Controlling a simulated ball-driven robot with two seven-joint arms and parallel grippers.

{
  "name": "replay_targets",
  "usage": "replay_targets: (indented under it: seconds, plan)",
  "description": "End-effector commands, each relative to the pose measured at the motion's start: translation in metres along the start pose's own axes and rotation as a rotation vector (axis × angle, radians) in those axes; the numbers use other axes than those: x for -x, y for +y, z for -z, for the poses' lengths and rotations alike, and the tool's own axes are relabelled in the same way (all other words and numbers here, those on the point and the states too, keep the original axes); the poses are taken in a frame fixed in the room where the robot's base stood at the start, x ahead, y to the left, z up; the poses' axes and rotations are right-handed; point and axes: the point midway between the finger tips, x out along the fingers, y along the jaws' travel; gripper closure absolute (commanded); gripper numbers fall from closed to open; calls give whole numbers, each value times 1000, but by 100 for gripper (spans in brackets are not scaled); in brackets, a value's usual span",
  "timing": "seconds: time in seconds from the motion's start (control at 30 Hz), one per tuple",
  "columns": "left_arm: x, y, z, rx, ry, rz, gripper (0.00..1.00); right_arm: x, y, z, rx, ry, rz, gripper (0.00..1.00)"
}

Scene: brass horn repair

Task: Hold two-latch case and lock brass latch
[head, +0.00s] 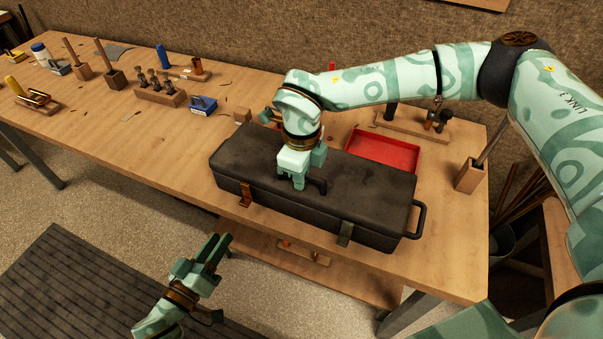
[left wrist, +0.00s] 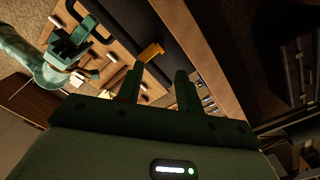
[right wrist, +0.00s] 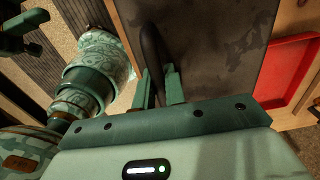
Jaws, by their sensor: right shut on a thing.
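The long black case (head: 330,175) lies closed along the table's front edge. Its brass latch (head: 246,194) is on the left of the front face and seems to stand out from it; it also shows in the left wrist view (left wrist: 151,52). A dull grey-green latch (head: 345,234) lies against the front face at the right. My right gripper (head: 300,184) is shut on the dark lid handle (right wrist: 150,48), over the middle of the case. My left gripper (head: 222,243) is open and empty, in front of and below the brass latch, apart from the case.
A red tray (head: 383,152) sits behind the case. A blue block (head: 203,105) and a wooden tool stand (head: 160,94) are further left. A wooden block with a tool (head: 469,175) stands at the right end.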

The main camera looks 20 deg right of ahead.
Motion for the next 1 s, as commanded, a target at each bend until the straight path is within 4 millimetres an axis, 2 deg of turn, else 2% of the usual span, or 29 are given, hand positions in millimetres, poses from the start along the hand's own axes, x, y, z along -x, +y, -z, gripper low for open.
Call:
replay_targets:
  seconds: [0.4,0.43,0.5,0.57,0.67,0.77,0.87,0.93,1.0]
  plan:
    - [0,0,0,0,0,0,64,0,0,0,0,-1,1,100]
    - [0,0,0,0,0,0,66,0,0,0,0,-1,1,100]
    - [0,0,0,0,0,0,86,0,0,0,0,-1,1,100]
    - [0,0,0,0,0,0,100,0,0,0,0,-1,1,100]
    - [-2,0,4,-6,5,-4,100,0,0,0,0,-1,1,100]
    - [-13,-3,26,-59,12,-25,100,0,0,0,0,-1,1,100]
    - [-25,-18,45,-117,-31,-58,100,0,0,0,0,-1,1,100]
    - [-28,-36,57,-30,-88,-90,100,0,0,0,0,-1,1,100]
    - [-22,-57,65,169,-150,-102,100,0,0,0,0,-1,1,100]
